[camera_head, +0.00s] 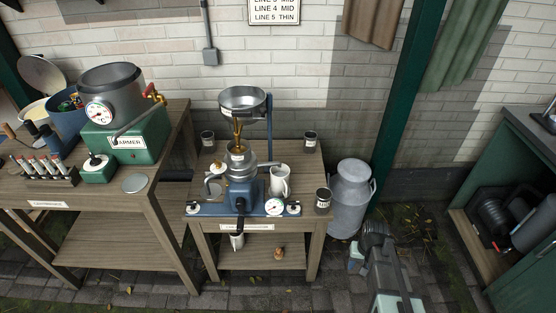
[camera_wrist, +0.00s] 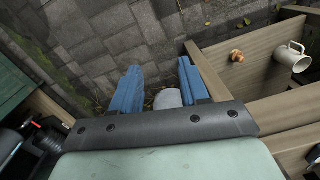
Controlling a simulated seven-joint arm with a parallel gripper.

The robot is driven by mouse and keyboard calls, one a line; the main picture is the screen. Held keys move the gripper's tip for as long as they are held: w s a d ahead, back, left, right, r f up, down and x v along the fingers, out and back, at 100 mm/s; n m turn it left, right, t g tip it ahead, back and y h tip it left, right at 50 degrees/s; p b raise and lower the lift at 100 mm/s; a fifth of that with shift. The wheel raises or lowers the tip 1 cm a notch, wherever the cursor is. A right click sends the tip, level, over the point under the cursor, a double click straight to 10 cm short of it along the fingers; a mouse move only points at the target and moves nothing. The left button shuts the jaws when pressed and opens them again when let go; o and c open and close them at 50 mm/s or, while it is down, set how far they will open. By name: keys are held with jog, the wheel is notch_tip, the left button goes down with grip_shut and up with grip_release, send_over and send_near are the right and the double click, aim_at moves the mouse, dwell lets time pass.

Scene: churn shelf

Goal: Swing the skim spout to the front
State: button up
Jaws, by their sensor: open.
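The separator (camera_head: 241,190) stands on the middle wooden stand, with a blue base, a steel bowl (camera_head: 242,100) on top and a brass tap below it. Metal tiers with short spouts (camera_head: 240,160) sit under the tap. I cannot tell for sure which is the skim spout or exactly where it points. A white jug (camera_head: 280,181) stands at the separator's right. My gripper (camera_head: 356,261) is low, right of the stand and in front of the milk can, away from the separator. In the wrist view its blue fingers (camera_wrist: 160,82) are apart, over paving; a grey round shape shows between them.
A grey milk can (camera_head: 351,198) stands right of the stand. The lower shelf holds a white mug (camera_wrist: 291,57) and a small brown object (camera_wrist: 237,56). A left bench carries a green warmer (camera_head: 126,136). A green post rises behind.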

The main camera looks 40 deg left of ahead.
jog(key=w+a+r+m+g+y, duration=0.1)
jog(key=w+a+r+m+y, duration=0.2)
jog(key=a+r, duration=1.5)
jog(key=w+a+r+m+y, duration=0.1)
jog(key=w+a+r+m, duration=0.3)
jog(key=a+r, duration=1.35)
jog(key=s+a+f+m, duration=0.1)
jog(key=a+f+m, duration=0.1)
jog(key=f, duration=0.3)
jog(key=s+a+f+m+g, duration=0.1)
jog(key=s+a+f+m, duration=0.1)
jog(key=f, duration=0.3)
jog(key=s+a+f+m, duration=0.1)
jog(key=a+f+m, duration=0.1)
jog(key=f, duration=0.2)
jog(key=shift+s+a+f+m+g+h, duration=0.2)
jog(key=shift+s+f+m+g+h, duration=0.1)
jog(key=shift+f, duration=0.1)
jog(key=shift+c, duration=0.3)
grip_shut()
